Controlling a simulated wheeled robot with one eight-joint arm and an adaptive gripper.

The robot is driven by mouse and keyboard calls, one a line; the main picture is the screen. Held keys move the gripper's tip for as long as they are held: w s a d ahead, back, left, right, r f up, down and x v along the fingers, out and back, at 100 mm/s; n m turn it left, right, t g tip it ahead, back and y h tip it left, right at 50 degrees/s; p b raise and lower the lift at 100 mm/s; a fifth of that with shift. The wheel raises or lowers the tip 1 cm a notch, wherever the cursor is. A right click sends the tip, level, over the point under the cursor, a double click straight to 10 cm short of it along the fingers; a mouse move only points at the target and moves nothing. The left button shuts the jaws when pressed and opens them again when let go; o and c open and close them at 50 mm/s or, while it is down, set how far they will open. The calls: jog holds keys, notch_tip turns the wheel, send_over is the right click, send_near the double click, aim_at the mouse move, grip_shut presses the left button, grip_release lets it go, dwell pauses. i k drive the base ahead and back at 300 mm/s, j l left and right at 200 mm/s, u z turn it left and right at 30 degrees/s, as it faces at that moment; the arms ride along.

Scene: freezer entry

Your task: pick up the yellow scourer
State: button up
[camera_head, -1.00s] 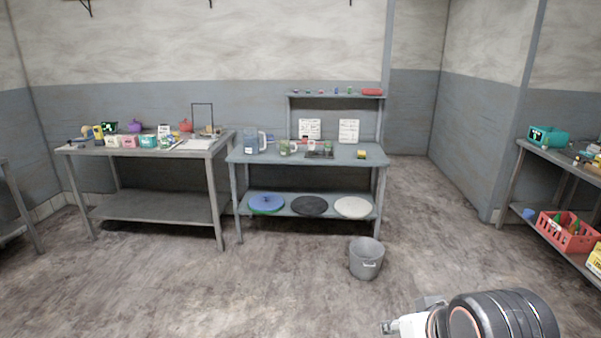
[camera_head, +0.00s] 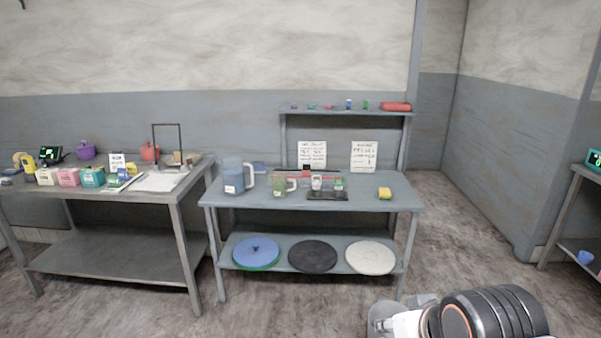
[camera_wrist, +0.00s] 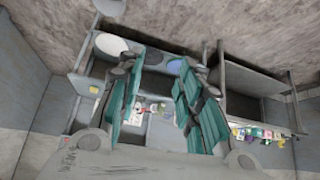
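In the head view only part of my arm shows at the bottom right; the fingers are out of frame.
Two written cards lean behind. A raised shelf (camera_head: 345,113) spans the back. Another cluttered table (camera_head: 110,240) stands left. Floor right of the middle table is clear.

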aim_at(384, 193)
jog(key=i+z, duration=0.1)
jog(key=i, duration=0.95)
jog(key=i+j, duration=0.2)
jog(key=i, duration=0.85)
jog(key=i+z, duration=0.3)
jog(key=i+j+z, duration=0.6)
jog(key=i, duration=0.15)
jog(key=i+l, duration=0.05)
jog(key=l, duration=0.05)
